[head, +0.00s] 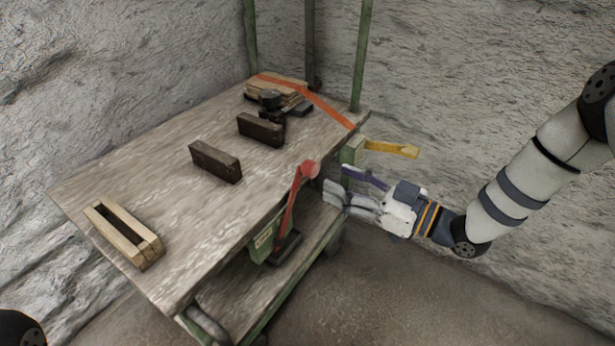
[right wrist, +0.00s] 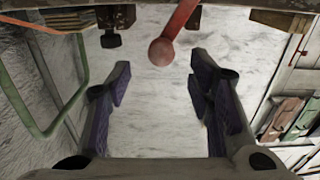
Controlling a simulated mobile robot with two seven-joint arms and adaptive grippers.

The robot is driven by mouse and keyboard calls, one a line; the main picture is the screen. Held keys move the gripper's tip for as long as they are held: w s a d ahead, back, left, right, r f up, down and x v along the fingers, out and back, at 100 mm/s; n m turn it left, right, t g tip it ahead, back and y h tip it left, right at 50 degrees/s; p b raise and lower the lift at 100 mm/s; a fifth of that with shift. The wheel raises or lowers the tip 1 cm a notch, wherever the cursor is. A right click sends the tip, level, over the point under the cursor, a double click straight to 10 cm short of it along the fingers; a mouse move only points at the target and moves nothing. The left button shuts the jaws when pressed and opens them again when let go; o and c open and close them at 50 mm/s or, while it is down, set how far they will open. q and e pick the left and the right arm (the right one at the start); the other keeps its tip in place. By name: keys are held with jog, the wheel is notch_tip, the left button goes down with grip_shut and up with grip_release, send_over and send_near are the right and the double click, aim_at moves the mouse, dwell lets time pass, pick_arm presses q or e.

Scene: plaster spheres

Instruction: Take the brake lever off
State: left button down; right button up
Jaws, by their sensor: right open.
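The brake lever (head: 292,200) is a red bar with a round red knob on top, standing tilted at the near side of the wooden cart. In the right wrist view its knob (right wrist: 161,52) shows at the top centre, just beyond the fingertips and roughly between their lines. My right gripper (head: 337,182) is open and empty, to the right of the knob and apart from it. Its two purple-padded fingers also show spread in the right wrist view (right wrist: 160,78). My left gripper is not in view.
The cart top (head: 140,180) carries a wooden frame (head: 124,236), dark blocks (head: 215,162) and stacked boards under an orange strap (head: 325,108). Green posts (head: 362,60) rise at its far end. A yellow handle (head: 392,149) juts out near my right gripper. Rough walls stand behind.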

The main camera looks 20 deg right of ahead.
aim_at(317, 171)
jog(key=x, duration=0.7)
jog(key=shift+w+a+b, duration=0.25)
jog(key=shift+b, duration=0.15)
grip_shut()
